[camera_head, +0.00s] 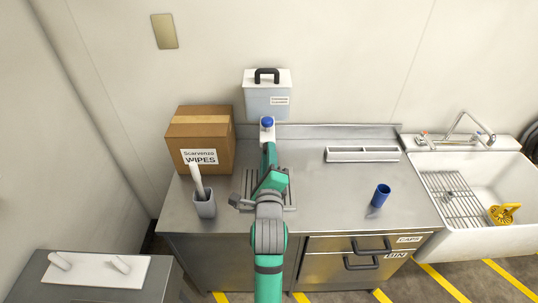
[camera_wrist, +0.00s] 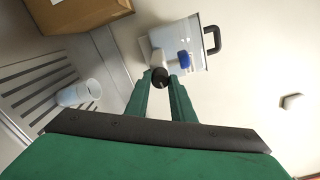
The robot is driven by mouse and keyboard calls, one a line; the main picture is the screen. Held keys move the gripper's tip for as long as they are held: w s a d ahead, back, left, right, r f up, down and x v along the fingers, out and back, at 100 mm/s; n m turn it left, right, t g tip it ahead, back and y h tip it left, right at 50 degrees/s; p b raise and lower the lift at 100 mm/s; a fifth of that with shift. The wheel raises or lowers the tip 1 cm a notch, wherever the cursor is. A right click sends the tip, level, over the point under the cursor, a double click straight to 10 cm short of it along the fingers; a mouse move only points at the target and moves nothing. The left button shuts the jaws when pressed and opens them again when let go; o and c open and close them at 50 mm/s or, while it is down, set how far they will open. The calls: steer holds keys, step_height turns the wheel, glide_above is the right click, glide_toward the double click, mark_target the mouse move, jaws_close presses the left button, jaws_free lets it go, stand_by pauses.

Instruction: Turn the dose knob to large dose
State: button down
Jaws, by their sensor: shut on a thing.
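The dose knob (camera_wrist: 160,76) is a small black round knob on the front of a white dispenser head, seen in the wrist view between my fingertips. My gripper (camera_wrist: 163,84) has its two green fingers shut on the knob from both sides. A blue cap (camera_wrist: 184,59) sits on the dispenser head beside it and also shows in the head view (camera_head: 267,122). Behind is the translucent wall tank (camera_head: 268,101) with a black handle (camera_head: 267,72). My arm hides the knob in the head view. I cannot read any dose marking.
A pale cup (camera_wrist: 80,93) stands on the slotted drain grate (camera_wrist: 40,85). A cardboard wipes box (camera_head: 201,138) and grey holder (camera_head: 204,205) are left of my arm. A blue cup (camera_head: 381,195) and white tray (camera_head: 362,154) are right. The sink (camera_head: 510,165) is far right.

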steer(key=shift+f+m, duration=0.15)
steer(key=shift+m, duration=0.85)
steer(key=c, duration=1.5)
jaws_free()
steer(key=shift+c, duration=0.2)
steer(key=s, duration=1)
steer(key=shift+s, duration=0.4)
